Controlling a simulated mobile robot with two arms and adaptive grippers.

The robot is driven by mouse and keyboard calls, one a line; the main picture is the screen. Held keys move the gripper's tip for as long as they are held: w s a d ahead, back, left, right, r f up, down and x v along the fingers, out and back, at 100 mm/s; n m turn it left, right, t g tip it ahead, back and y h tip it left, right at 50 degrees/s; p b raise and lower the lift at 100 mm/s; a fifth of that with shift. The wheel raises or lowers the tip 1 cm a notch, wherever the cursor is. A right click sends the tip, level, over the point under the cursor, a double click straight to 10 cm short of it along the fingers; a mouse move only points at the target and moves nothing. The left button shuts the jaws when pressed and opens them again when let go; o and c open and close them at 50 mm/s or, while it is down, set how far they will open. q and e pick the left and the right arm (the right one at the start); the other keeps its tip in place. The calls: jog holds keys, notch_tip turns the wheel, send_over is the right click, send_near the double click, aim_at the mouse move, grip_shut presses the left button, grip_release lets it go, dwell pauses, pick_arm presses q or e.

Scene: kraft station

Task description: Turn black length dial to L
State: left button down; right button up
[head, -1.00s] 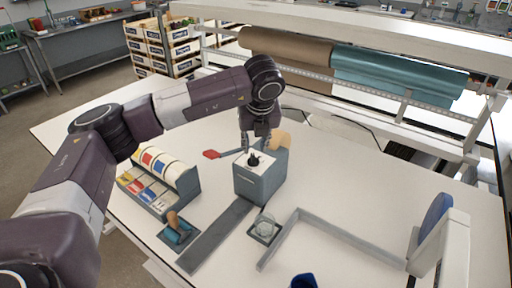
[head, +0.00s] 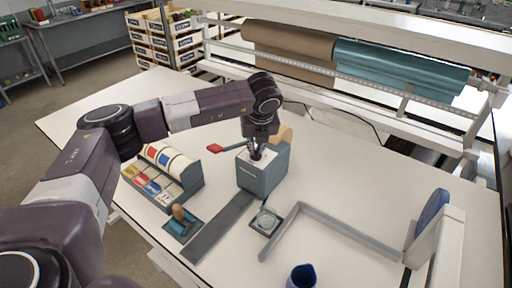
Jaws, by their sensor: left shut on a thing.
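The black length dial (head: 256,154) sits on the white top face of a grey box-shaped dispenser (head: 262,178) in the middle of the table. My left gripper (head: 256,148) points down over the box and is shut on the dial. The fingers and wrist cover most of the dial, so its pointer and the letter marks cannot be read. A red-ended lever (head: 215,148) sticks out to the left of the box. My right gripper is not in view.
A teal-based tool with a wooden handle (head: 180,222), a small glass item (head: 266,221), an angled grey rail (head: 340,232) and a blue cup (head: 302,276) stand nearer. Paper rolls (head: 290,52) hang behind.

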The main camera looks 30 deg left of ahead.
pick_arm(q)
jog(key=shift+f+m+b, duration=0.2)
jog(key=shift+m+b, duration=0.2)
jog(key=shift+b, duration=0.45)
jog(key=m+h+b, duration=0.1)
jog(key=m+b, duration=0.1)
jog(key=b, duration=0.2)
jog(key=m+t+h+b, duration=0.1)
jog(key=m+b, duration=0.2)
jog(key=shift+a+m+b, duration=0.15)
jog(key=shift+m+b, duration=0.15)
jog(key=shift+b, duration=0.05)
jog(key=shift+r+m+h+b, duration=0.1)
jog(key=shift+m+h+b, duration=0.45)
jog(key=shift+m, duration=0.35)
jog(key=shift+r+m+h+b, duration=0.1)
jog(key=shift+m+h+b, duration=0.2)
jog(key=shift+m, duration=0.6)
jog(key=m+h, duration=0.1)
jog(key=m, duration=0.1)
jog(key=shift+r+m+g, duration=0.1)
jog(key=shift+m+g, duration=0.2)
jog(key=shift+m, duration=0.1)
jog(key=m, duration=0.2)
jog(key=m+g+h+p, duration=0.1)
jog(key=m, duration=0.2)
jog(key=shift+w+a+h, duration=0.1)
jog(key=shift+h, duration=0.15)
